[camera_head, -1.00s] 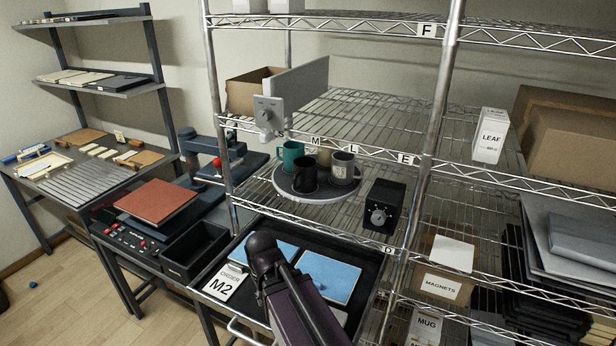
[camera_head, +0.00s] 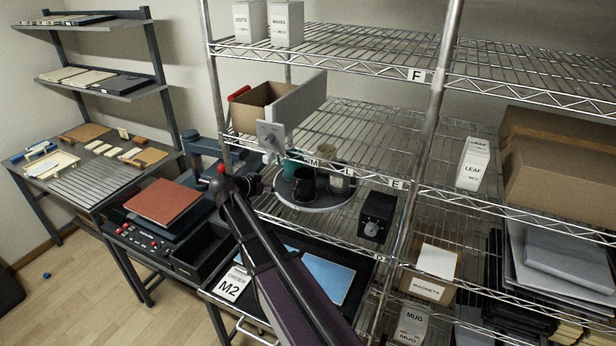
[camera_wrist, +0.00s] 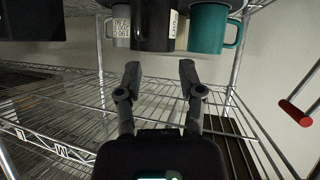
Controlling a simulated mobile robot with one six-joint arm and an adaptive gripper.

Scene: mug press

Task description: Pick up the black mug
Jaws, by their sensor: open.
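The black mug (camera_head: 304,184) stands on a round grey tray (camera_head: 318,208) on the wire shelf. In the wrist view the black mug (camera_wrist: 154,28) is at the top middle, just beyond the fingertips. My gripper (camera_wrist: 159,72) is open, with nothing between its fingers and a gap between it and the mug. In the head view my gripper (camera_head: 250,183) is small and dark, left of the mug; its fingers are hard to make out.
A teal mug (camera_head: 291,166) stands close beside the black mug; it also shows in the wrist view (camera_wrist: 207,30). A pale mug (camera_head: 338,180) stands on its other side. A black box with a dial (camera_head: 376,216) is right of the tray. Shelf wires and posts surround this space.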

